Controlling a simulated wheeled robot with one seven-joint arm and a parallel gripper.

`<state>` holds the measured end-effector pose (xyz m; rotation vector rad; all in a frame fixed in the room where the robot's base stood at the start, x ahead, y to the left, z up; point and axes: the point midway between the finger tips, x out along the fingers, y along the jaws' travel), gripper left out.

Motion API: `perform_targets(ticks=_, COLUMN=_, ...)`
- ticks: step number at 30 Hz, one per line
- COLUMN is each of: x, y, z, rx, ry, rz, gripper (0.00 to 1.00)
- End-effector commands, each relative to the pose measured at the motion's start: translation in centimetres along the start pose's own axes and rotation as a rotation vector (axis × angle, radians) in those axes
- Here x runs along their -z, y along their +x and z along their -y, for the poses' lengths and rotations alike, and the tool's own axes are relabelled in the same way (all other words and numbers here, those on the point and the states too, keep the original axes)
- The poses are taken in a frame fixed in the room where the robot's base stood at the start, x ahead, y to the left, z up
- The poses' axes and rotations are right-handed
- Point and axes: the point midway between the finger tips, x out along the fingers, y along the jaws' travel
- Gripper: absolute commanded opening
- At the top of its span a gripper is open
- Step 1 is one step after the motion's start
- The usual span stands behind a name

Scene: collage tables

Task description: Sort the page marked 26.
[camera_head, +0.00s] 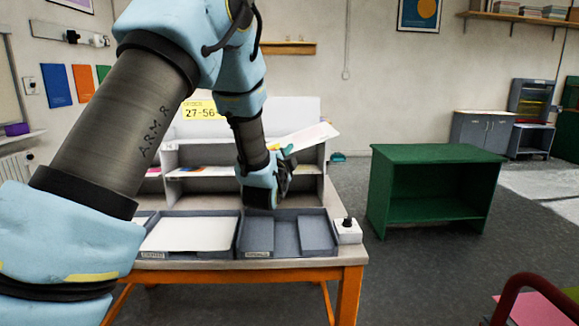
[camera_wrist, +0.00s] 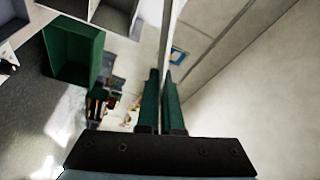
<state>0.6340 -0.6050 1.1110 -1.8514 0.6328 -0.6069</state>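A white page (camera_head: 308,136) shows tilted above the right part of the grey sorting shelf (camera_head: 321,185). My gripper (camera_head: 286,152) is at the page's lower left edge. In the wrist view, my gripper's two green fingers (camera_wrist: 162,100) are close together, with a thin edge-on strip, apparently the page (camera_wrist: 167,35), running out from between them. I can read no number on the page. A yellow sign (camera_head: 201,110) reading "27-56" stands behind the shelf, partly covered by my arm. Several coloured papers lie in the shelf's left compartments.
A green cabinet (camera_head: 435,153) stands right, with clear floor between.

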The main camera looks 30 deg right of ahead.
Motion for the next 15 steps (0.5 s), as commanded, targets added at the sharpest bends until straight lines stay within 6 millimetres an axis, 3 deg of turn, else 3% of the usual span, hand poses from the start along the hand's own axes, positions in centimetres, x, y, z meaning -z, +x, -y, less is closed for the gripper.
perform_targets(ticks=2, x=-0.28, y=-0.08, z=-0.72, rx=0.027, ry=-0.067, rz=0.0, gripper=0.0)
perform_targets(ticks=15, x=-0.07, y=-0.02, z=-0.19, rx=0.14, ry=-0.394, rz=-0.001, gripper=0.0)
